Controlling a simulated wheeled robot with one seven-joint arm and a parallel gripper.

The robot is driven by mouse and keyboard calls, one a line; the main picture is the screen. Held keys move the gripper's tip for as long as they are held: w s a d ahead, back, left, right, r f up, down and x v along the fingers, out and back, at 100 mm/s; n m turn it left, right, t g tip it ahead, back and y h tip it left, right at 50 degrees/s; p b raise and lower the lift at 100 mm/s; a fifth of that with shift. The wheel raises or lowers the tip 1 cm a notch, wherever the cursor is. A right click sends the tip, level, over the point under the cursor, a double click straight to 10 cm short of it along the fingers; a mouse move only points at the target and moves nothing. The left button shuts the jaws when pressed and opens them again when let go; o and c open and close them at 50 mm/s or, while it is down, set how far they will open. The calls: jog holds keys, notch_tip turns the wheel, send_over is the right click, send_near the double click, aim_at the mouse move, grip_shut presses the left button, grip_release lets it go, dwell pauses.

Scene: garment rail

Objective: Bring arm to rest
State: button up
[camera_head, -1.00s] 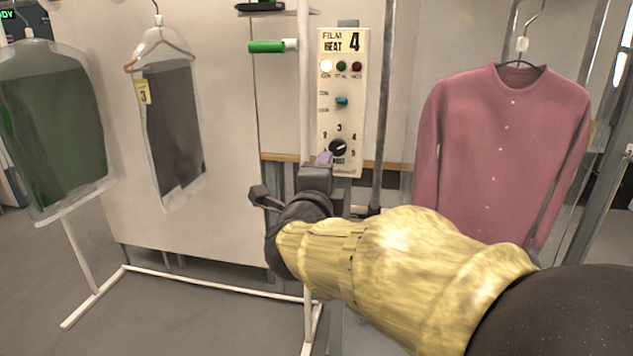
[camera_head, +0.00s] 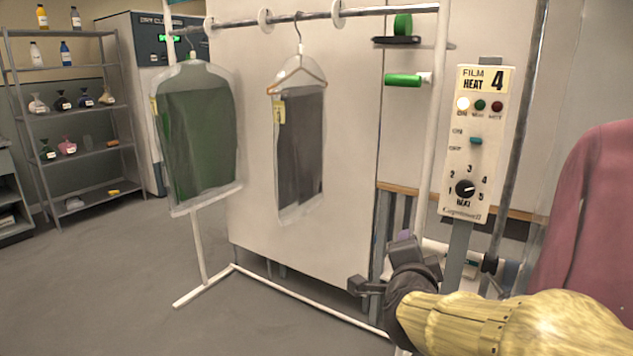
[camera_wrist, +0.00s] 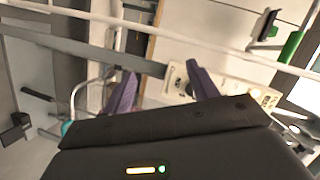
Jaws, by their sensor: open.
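My gripper (camera_head: 402,240) is at the lower right of the head view, at the end of my yellow-sleeved arm, below the film heat panel (camera_head: 471,196). In the wrist view its two purple fingers (camera_wrist: 163,90) stand apart with nothing held between them. The panel, also in the wrist view (camera_wrist: 180,75), has a black dial, a teal switch and a lit white lamp. My gripper looks apart from the panel, though the exact gap cannot be told.
A white rail (camera_head: 290,296) carries a bagged green garment (camera_head: 200,135) and a bagged dark garment (camera_head: 302,150). A pink cardigan (camera_head: 590,215) is at the right edge. Shelves (camera_head: 75,115) with bottles stand at the far left. Open floor (camera_head: 120,270) lies at the lower left.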

jog(key=s+a+f+n+g+y, duration=0.2)
jog(key=f+n+g, duration=0.1)
jog(key=f+n, duration=0.25)
jog(key=s+a+f+n+g+y, duration=0.2)
jog(key=f+n, duration=0.2)
jog(key=f, duration=0.3)
jog(key=s+f+n+g, duration=0.7)
jog(key=s+f, duration=0.3)
jog(key=f, duration=0.1)
jog(key=w+p+v, duration=0.3)
jog(key=p+v, duration=1.1)
jog(key=w+d+r+p+v, duration=0.1)
jog(key=w+p+v, duration=0.1)
jog(key=p+v, duration=1.2)
jog(key=shift+w+d+r+y+p, duration=0.3)
jog(key=shift+w+d+r+p, duration=0.1)
jog(key=shift+d, duration=0.2)
jog(key=shift+f, duration=0.15)
